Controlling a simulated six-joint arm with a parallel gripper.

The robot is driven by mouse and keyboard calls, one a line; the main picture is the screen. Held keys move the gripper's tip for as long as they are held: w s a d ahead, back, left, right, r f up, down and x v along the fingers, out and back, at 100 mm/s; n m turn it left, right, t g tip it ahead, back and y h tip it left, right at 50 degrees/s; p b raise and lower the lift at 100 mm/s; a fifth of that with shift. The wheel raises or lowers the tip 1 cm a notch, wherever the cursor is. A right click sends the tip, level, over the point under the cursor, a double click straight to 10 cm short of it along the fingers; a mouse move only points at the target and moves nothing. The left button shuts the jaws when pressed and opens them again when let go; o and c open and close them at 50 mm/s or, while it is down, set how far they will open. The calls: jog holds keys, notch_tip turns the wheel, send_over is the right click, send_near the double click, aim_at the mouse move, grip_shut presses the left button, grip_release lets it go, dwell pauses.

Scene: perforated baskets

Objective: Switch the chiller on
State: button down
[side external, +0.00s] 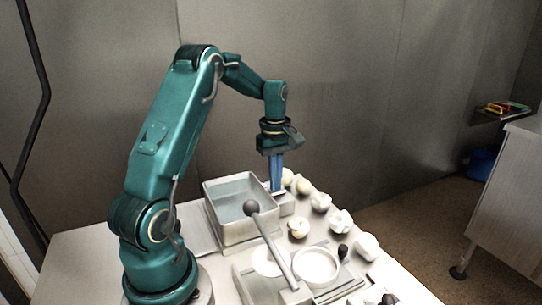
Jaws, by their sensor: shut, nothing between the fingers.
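My gripper (276,189) points straight down with its blue fingers closed together and nothing between them. Its tips are at the right rear side of a grey open-topped square basin (232,238), close over a small pale block (285,206) beside it. I cannot tell whether the tips touch the block. No part is clearly marked as the chiller; the basin with the block may be it. A switch and its position cannot be made out at this size.
A lever with a dark ball knob (251,207) leans up in front of the basin. A white round dish (316,266) and a flat white disc (270,261) lie nearby. Several pale rounded pieces (341,221) line the table's right side. A grey wall stands behind.

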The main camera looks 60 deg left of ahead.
notch_tip(320, 180, up, 14)
dwell(0.9)
jog(key=shift+s, duration=0.1)
jog(key=shift+w+a, duration=0.2)
jog(key=shift+w, duration=0.55)
jog(key=shift+f, duration=0.2)
notch_tip(320, 180, down, 14)
jog(key=shift+r, duration=0.15)
dwell(0.8)
jog(key=shift+w, duration=0.1)
